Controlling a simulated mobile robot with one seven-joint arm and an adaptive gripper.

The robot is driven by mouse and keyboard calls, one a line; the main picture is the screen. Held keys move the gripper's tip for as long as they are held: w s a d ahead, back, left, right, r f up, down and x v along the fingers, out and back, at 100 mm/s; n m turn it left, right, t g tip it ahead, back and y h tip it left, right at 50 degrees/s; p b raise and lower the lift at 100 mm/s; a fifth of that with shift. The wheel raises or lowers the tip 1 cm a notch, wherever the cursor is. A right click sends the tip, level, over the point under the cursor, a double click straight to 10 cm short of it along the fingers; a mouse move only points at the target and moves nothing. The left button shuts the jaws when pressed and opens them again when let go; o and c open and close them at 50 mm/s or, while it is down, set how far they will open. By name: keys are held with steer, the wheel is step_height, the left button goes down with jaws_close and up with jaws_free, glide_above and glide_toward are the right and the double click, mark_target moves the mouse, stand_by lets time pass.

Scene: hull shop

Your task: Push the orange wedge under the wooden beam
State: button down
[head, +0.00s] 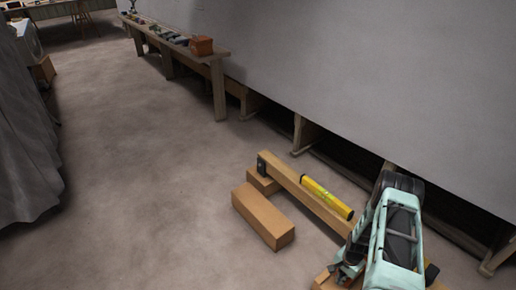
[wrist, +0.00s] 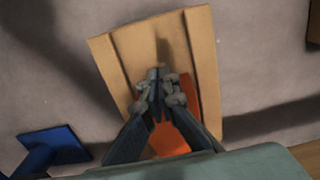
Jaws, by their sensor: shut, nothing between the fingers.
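The wooden beam (head: 325,213) lies lengthwise along the wall in the head view, its far end on a wooden block (head: 262,180). My arm hides its near end. In the wrist view the orange wedge (wrist: 172,141) shows behind and between my fingers, partly covered by them. My gripper (wrist: 157,84) is shut and empty, its tips over tan wood (wrist: 135,62). I cannot tell whether the tips touch the wood or the wedge, or how far the wedge is from the beam. The wedge is not clear in the head view.
A yellow level (head: 327,198) lies on the beam. A loose wooden block (head: 263,217) is on the floor left of it. A blue object (wrist: 50,148) stands at lower left in the wrist view. A bench (head: 217,92) stands along the wall; the floor at left is open.

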steer(key=shift+w+d+f+b, duration=0.1)
steer(key=shift+w+d+b, duration=0.35)
steer(key=shift+d, duration=0.15)
steer(key=shift+w+d, duration=0.35)
steer(key=shift+d, duration=0.1)
steer(key=shift+w+d, duration=0.75)
steer(key=shift+d, duration=0.2)
stand_by(0.8)
steer(key=shift+s+a+p, duration=0.95)
steer(key=shift+s+a, duration=0.05)
steer(key=shift+a, duration=0.25)
steer(key=shift+r, duration=0.2)
steer(key=shift+r+p, duration=2.55)
steer(key=shift+r, duration=1.35)
